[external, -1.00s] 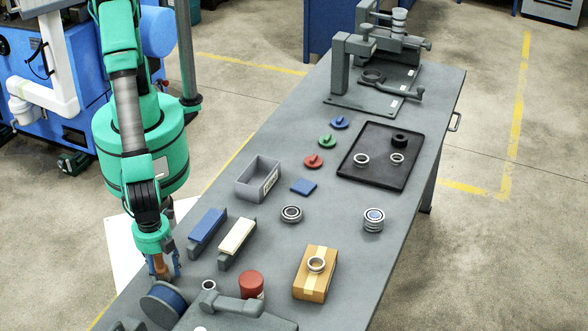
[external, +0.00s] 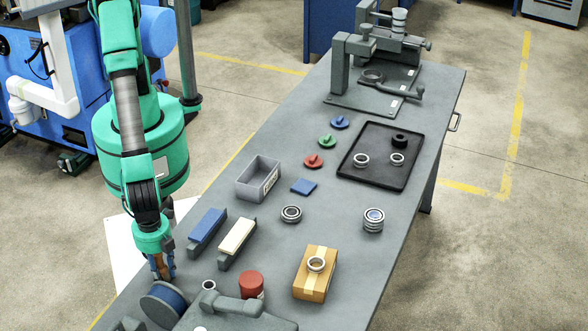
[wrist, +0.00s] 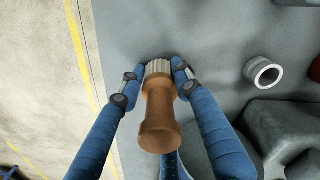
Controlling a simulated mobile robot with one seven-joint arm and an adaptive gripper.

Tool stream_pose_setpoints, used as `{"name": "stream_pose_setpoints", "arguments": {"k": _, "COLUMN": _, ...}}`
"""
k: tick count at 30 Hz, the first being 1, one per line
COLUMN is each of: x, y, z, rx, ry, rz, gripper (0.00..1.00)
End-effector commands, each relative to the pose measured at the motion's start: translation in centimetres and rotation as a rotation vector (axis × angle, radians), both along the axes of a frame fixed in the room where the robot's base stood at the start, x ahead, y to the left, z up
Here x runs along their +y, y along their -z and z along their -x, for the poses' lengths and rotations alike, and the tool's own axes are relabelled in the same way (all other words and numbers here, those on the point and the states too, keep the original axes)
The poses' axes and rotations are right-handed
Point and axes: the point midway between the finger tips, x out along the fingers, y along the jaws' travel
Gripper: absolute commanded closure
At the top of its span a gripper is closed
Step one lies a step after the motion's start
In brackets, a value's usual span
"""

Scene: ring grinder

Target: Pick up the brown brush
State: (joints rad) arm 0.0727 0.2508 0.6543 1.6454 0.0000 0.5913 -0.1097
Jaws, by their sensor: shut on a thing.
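The brown brush (wrist: 159,115) is between the two blue fingers of my gripper (wrist: 158,75) in the wrist view. Its brown handle points toward the camera and its pale ribbed end (wrist: 159,68) is at the fingertips. My gripper is shut on it, with a finger on each side of the ribbed end. In the external view my gripper (external: 163,272) is low over the near left edge of the grey table, and the brush shows only as a small brown patch. Whether the brush touches the table cannot be told.
A blue-wound spool (external: 164,304) lies just in front of my gripper. A metal ring (external: 209,286), a red container (external: 251,285) and a grey machine (external: 235,311) are to its right. A blue block (external: 208,228) and a cream block (external: 237,237) lie behind it on the grey table (external: 330,190).

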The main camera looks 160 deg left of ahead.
Motion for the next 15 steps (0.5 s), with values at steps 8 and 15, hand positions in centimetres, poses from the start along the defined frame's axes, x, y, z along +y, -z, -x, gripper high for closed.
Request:
{"name": "stream_pose_setpoints", "arguments": {"k": 8, "x": 0.0, "y": -1.7, "z": -0.1, "rx": -0.002, "ry": 0.000, "rz": 0.000, "gripper": 1.00}}
{"name": "stream_pose_setpoints", "arguments": {"k": 15, "x": 0.1, "y": -3.8, "z": 1.4, "rx": 0.000, "ry": 0.000, "rz": 0.000, "gripper": 1.00}}
